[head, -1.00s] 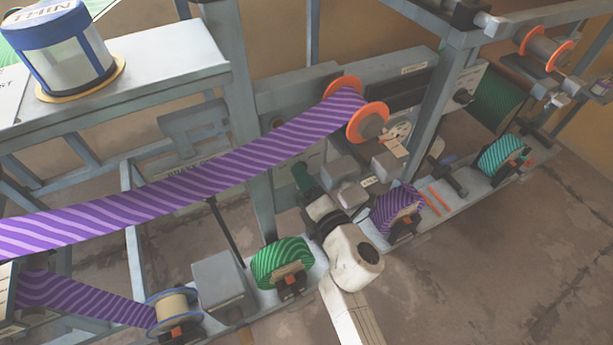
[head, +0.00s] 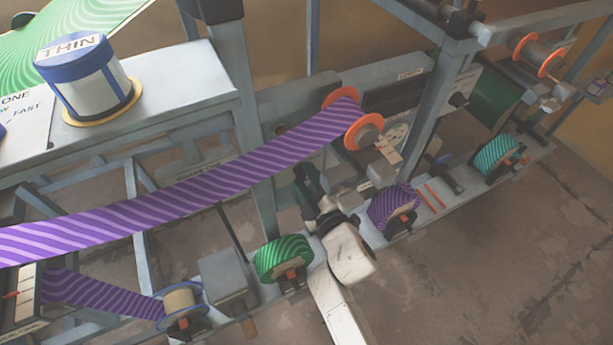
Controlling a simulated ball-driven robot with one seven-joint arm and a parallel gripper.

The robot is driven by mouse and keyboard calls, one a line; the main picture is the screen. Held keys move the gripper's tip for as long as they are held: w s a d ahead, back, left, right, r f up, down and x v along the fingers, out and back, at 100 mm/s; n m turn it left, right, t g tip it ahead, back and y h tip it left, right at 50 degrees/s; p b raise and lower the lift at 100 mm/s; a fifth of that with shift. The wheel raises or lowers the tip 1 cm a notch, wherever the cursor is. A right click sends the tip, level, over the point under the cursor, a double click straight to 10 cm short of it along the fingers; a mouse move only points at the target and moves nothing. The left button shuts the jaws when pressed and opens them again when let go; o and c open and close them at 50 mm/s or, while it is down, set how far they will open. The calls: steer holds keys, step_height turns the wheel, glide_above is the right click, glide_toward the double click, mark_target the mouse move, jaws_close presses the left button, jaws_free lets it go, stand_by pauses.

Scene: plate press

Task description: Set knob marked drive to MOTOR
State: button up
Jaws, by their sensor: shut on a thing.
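My gripper (head: 318,202) is at the lower machine frame, left of the small purple striped roll (head: 395,208) and above the green striped roll (head: 284,258). My white wrist and forearm come up from the bottom of the view. The gripper is shut on a part of the machine, but its fingertips and that part are too small and covered to make out. A dark green cylinder (head: 305,185) stands right beside the gripper. I cannot read a drive mark or a MOTOR mark, or pick out the drive knob's pointer.
A wide purple striped web (head: 190,193) runs across the left to an orange-flanged roller (head: 364,131). A grey upright (head: 250,120) stands behind it. A grey box (head: 226,280) sits left of the green roll. Bare floor (head: 500,270) lies at the lower right.

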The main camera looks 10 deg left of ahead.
steer(key=m+p, duration=0.1)
steer(key=m, duration=0.2)
steer(key=shift+d, duration=0.1)
steer(key=shift+m+p, duration=0.75)
steer(key=shift+m, duration=0.65)
steer(key=shift+f, duration=0.1)
steer(key=o, duration=1.1)
steer(key=shift+c, duration=0.2)
steer(key=p+v, duration=0.4)
steer(key=v, duration=0.6)
steer(key=shift+s+d, duration=0.25)
steer(key=shift+s, duration=0.1)
